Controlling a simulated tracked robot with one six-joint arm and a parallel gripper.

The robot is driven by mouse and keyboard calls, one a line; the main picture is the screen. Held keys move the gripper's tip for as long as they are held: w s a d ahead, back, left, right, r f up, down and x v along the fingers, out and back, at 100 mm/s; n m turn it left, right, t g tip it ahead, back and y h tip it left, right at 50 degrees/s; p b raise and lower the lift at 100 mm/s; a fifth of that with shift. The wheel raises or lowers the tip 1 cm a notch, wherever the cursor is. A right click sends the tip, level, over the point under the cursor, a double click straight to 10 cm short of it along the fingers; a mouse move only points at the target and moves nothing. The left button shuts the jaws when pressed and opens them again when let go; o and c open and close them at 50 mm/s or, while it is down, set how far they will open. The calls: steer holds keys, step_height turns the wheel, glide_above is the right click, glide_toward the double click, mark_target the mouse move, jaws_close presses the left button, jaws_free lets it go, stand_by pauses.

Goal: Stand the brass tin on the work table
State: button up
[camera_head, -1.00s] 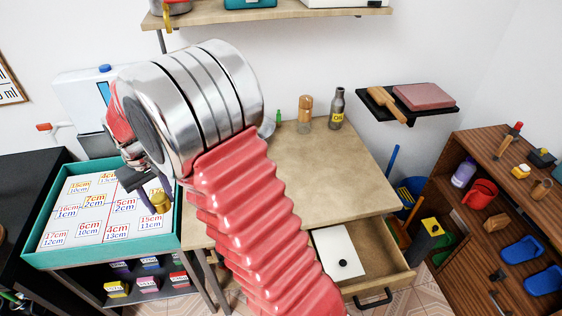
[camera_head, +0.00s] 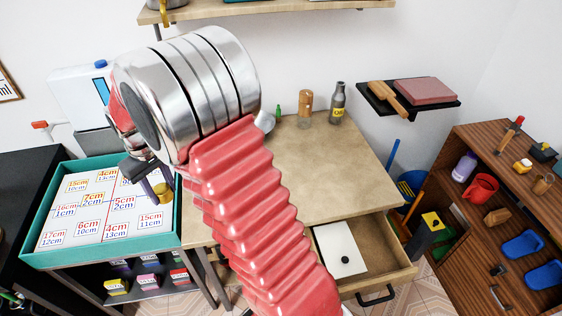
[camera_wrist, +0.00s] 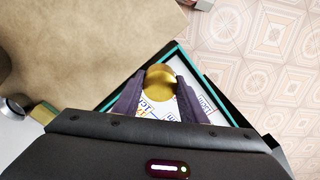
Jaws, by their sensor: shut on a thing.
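The brass tin (camera_head: 164,191) is a small gold cylinder at the end of my arm, over the right edge of the teal-rimmed tray. My gripper (camera_wrist: 158,86) is shut on the brass tin (camera_wrist: 160,78), with a dark finger on each side. The tin is held up over the tray, beside the work table. The work table (camera_head: 335,165) has a bare tan top, which also shows in the wrist view (camera_wrist: 85,40). My arm hides its left part in the head view.
The table's drawer (camera_head: 385,262) is open in front. The middle and right of the tabletop are clear.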

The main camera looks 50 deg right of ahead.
steer(key=s+d+n, duration=0.7)
steer(key=d+n, duration=0.2)
steer(key=d, duration=0.2)
steer(key=s+d+n, duration=0.7)
steer(key=d+n, duration=0.2)
steer(key=d, duration=0.3)
steer(key=shift+s+r+n, duration=0.2)
steer(key=shift+n, duration=0.2)
steer(key=shift+f, duration=3.15)
steer(key=shift+f, duration=1.85)
steer(key=shift+f, duration=0.1)
